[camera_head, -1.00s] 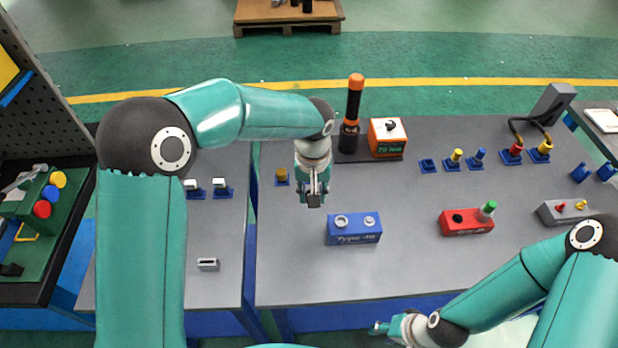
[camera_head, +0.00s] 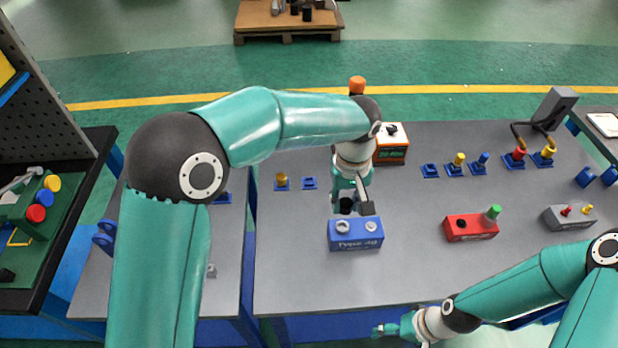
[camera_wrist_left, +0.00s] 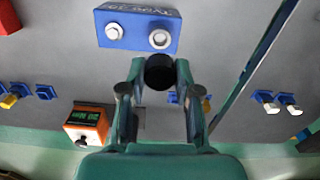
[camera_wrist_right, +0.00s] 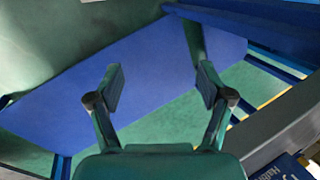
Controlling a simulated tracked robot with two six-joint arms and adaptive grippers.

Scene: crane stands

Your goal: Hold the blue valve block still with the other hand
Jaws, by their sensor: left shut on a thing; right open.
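The blue valve block (camera_head: 355,242) rests on the grey bench, with lettering on its front and two pale round fittings on top. It also shows in the left wrist view (camera_wrist_left: 120,36). My left gripper (camera_head: 350,200) is shut on a black round piece (camera_head: 346,206), just behind the block's left fitting. In the left wrist view, the black piece (camera_wrist_left: 159,72) is between the fingertips, close to the block; I cannot tell whether they touch. My right gripper (camera_head: 378,330) is low at the bench's front edge, away from the block. In the right wrist view its fingers (camera_wrist_right: 162,88) are apart and empty.
A red block (camera_head: 470,228) with a green piece and a grey block (camera_head: 568,217) stand to the right. An orange-and-white box (camera_head: 391,145) and several small blue sockets (camera_head: 430,171) are behind. The bench is clear before the valve block.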

